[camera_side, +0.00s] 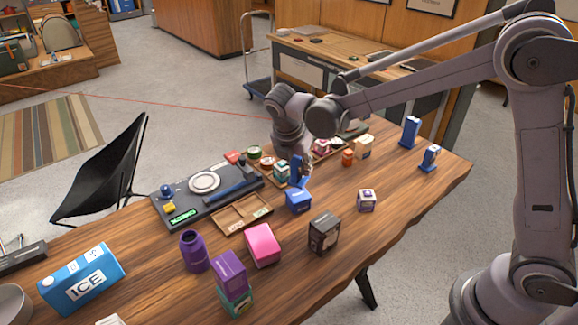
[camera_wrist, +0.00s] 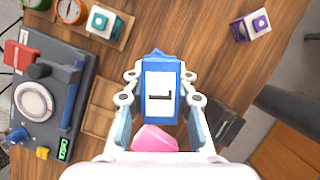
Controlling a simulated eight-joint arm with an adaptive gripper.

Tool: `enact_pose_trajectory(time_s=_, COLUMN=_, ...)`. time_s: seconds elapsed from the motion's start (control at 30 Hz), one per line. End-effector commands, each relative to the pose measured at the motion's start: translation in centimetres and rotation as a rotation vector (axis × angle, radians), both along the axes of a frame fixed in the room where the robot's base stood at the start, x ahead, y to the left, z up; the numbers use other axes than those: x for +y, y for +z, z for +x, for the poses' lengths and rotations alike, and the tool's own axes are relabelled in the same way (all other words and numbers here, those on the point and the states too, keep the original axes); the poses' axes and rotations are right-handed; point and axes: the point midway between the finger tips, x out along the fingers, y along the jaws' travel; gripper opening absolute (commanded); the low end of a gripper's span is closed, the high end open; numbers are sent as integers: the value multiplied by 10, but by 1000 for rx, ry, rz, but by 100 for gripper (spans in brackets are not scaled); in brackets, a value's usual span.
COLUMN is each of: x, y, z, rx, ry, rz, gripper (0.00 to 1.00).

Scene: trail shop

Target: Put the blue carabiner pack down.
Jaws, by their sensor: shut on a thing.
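The blue carabiner pack (camera_wrist: 160,67) is between the two fingers of my gripper (camera_wrist: 159,98) in the wrist view. It has a white label with a dark mark. My gripper is shut on it, with a finger along each side. In the side view, my gripper (camera_side: 298,172) points down over the middle of the table, with dark blue at its fingertips. A blue boxy shape (camera_side: 298,201) shows directly below them. I cannot tell whether that shape is part of the held pack, nor whether the pack touches the table.
A wooden tray (camera_side: 228,221) lies left of my gripper. A pink box (camera_side: 262,245) and black box (camera_side: 324,233) stand nearer the camera, a white-and-purple box (camera_side: 366,200) to the right. Two upright blue packs (camera_side: 410,132) (camera_side: 429,158) stand far right. Bare wood lies between.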

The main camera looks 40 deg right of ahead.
Motion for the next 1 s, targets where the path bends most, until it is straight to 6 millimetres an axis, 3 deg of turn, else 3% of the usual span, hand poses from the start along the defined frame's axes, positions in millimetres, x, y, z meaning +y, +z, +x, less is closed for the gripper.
enact_pose_trajectory(time_s=0.33, x=1, y=-37, z=1, rx=0, ry=0, rz=-1, gripper=0)
enact_pose_trajectory(time_s=0.77, x=1, y=-44, z=1, rx=0, ry=0, rz=-1, gripper=0)
enact_pose_trajectory(time_s=0.8, x=1, y=-44, z=1, rx=0, ry=0, rz=0, gripper=28)
enact_pose_trajectory(time_s=0.87, x=1, y=-44, z=1, rx=0, ry=0, rz=0, gripper=46)
enact_pose_trajectory(time_s=1.0, x=1, y=-44, z=1, rx=0, ry=0, rz=0, gripper=48)
